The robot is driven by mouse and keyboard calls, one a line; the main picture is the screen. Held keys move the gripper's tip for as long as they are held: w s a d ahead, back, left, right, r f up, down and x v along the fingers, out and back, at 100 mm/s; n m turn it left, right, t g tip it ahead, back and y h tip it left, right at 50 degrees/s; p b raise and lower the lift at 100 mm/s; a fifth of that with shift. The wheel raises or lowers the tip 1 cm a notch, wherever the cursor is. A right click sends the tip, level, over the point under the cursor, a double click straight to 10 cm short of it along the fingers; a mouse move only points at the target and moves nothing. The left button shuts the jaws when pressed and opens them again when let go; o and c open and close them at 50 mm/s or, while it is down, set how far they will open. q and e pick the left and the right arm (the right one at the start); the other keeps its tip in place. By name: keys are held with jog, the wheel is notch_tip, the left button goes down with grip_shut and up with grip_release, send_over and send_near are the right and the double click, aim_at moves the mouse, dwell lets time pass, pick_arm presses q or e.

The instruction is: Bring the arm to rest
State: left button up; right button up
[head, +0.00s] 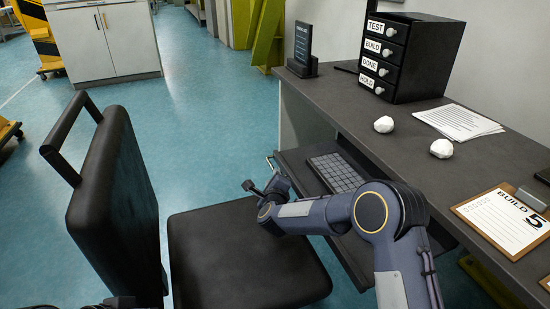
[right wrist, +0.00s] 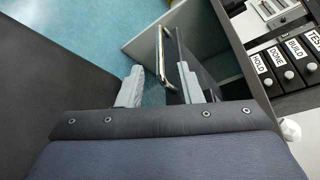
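My right arm reaches in from the right in the head view, over the black chair seat. Its gripper (head: 264,186) is beside the front left end of the pulled-out keyboard tray (head: 296,160). In the right wrist view the two grey fingers of the right gripper (right wrist: 160,88) stand well apart, with nothing clamped between them. The tray's metal handle (right wrist: 162,56) lies just beyond the fingertips; I cannot tell whether a finger touches the tray. My left gripper cannot be made out.
A black chair (head: 245,262) stands close under my right arm. The desk (head: 400,120) holds a black drawer unit (head: 411,57), two white crumpled balls, papers and a clipboard (head: 502,222). A keyboard (head: 336,172) lies on the tray. Blue floor is free beyond the chair.

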jog(key=s+d+r+n+g+y, duration=0.25)
jog(key=s+d+r+n, duration=0.3)
jog(key=d+r, duration=0.4)
jog(key=s+d+r+n+g+y, duration=0.1)
jog(key=s+d+r+n, duration=0.2)
jog(key=s, duration=0.2)
jog(key=s+d+r+n+g+y, duration=0.1)
jog(key=s+d+r+n, duration=0.25)
jog(key=s, duration=0.25)
jog(key=s+d+f+n+g+h, duration=0.1)
jog(key=s+d+f+n+g, duration=0.15)
jog(key=s, duration=0.75)
jog(key=s+d+f+n+g, duration=0.1)
jog(key=s+d+f+n, duration=0.25)
jog(key=s, duration=0.75)
jog(key=s+d+f+n+g+h, duration=0.15)
jog(key=s+n, duration=0.25)
jog(key=s, duration=0.6)
pick_arm(q)
notch_tip(320, 180, up, 29)
jog(key=p, duration=2.9)
jog(key=shift+r, duration=0.2)
pick_arm(e)
notch_tip(320, 180, up, 28)
jog(key=shift+w+y, duration=0.3)
jog(key=shift+y, duration=0.1)
jog(key=shift+g, duration=0.25)
pick_arm(q)
jog(key=shift+c, duration=0.7)
